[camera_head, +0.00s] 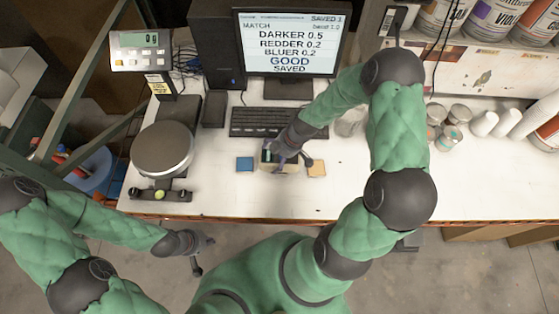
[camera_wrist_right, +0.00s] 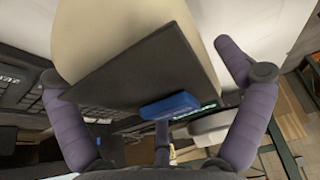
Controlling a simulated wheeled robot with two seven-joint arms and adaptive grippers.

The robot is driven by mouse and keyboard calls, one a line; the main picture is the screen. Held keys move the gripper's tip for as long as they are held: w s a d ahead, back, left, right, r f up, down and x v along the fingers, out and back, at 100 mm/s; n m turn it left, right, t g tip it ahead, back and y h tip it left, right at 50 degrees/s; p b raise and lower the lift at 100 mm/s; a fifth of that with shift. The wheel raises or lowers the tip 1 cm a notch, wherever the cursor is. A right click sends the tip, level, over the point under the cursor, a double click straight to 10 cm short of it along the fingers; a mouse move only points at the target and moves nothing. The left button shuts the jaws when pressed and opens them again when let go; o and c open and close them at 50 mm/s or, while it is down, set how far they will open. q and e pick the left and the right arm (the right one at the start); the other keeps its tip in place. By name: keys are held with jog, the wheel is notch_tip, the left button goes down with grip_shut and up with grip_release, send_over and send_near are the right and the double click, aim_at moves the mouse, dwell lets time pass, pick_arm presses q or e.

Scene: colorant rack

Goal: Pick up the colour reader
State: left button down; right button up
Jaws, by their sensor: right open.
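The colour reader (camera_head: 284,168) appears to be the small beige and dark item on the white bench, in front of the keyboard. It is partly hidden under my right gripper (camera_head: 287,157). In the right wrist view it is large and close, with a cream body, a dark grey face (camera_wrist_right: 150,75) and a blue button. My right gripper (camera_wrist_right: 158,115) is open there, its purple-grey fingers spread on both sides of the reader; I cannot tell whether they touch it. My left gripper (camera_head: 200,246) hangs low in front of the bench edge; its finger opening is unclear.
The keyboard (camera_head: 262,122) and monitor (camera_head: 290,42) are behind. A scale (camera_head: 162,150) stands left; cans and jars (camera_head: 447,135) stand right. The bench's right front is clear.

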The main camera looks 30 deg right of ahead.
jog(key=c, duration=1.5)
notch_tip(320, 180, up, 28)
jog(key=shift+p, duration=0.45)
